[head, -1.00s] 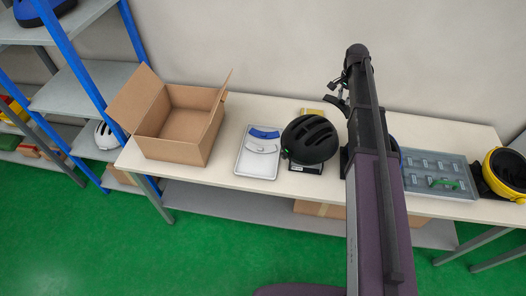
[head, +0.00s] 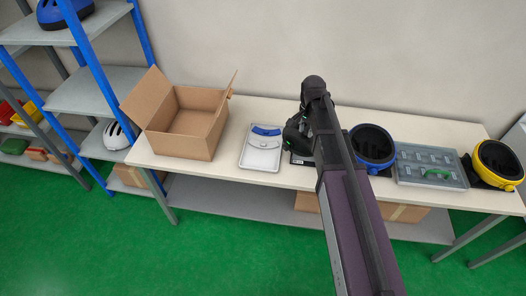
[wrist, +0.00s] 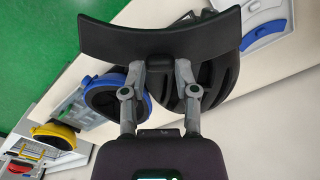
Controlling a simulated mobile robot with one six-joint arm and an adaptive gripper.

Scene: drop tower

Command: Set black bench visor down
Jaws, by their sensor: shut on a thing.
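The black bench visor (wrist: 160,36) is a wide curved black strip. In the wrist view my gripper (wrist: 160,62) is shut on its middle and holds it up across the jaws. A white tray (head: 259,164) left of the helmet holds a blue visor (head: 266,131) and a white visor (head: 263,142).
An open cardboard box (head: 185,148) stands at the bench's left. Bare bench (head: 218,170) shows between box and tray.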

